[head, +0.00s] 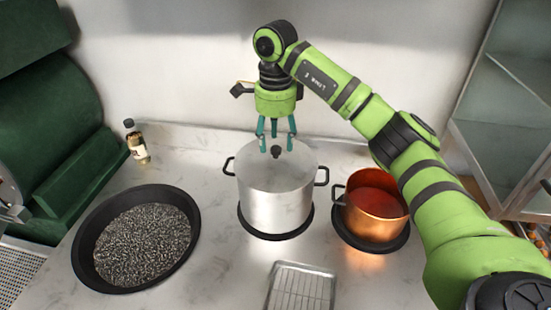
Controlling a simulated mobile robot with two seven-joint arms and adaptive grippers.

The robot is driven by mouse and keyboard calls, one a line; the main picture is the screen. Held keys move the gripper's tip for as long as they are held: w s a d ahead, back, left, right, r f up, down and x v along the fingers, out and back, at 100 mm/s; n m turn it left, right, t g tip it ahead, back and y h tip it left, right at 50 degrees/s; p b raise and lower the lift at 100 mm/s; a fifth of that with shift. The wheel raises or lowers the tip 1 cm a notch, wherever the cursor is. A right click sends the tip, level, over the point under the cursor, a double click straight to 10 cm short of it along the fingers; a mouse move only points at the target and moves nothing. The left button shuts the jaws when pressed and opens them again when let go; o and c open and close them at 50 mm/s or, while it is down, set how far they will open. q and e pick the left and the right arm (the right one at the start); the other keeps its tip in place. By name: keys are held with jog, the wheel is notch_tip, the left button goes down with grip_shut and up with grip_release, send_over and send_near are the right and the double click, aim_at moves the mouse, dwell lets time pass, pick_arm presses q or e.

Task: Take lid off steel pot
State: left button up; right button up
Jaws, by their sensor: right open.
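The steel pot (277,203) stands upright on a round black base near the middle of the counter, with a black handle on each side. Its lid (254,169) covers the top, and the lid's dark knob (276,151) stands up at the centre. My right gripper (276,149) points down over the lid, its teal fingers open and spread on either side of the knob in the picture. I cannot tell whether the fingertips touch the lid. My left gripper does not show.
A copper pot (375,205) stands close on the right, under my right arm. A wide black pan (84,245) of dark grains lies on the left. A small bottle (137,145) stands behind it. A metal tray with a rack (302,288) lies in front.

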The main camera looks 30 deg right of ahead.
aim_at(276, 147)
jog(key=f, duration=0.2)
jog(key=f+p, duration=0.1)
jog(key=shift+w+d+f, duration=0.2)
jog(key=shift+w+f, duration=0.05)
grip_shut()
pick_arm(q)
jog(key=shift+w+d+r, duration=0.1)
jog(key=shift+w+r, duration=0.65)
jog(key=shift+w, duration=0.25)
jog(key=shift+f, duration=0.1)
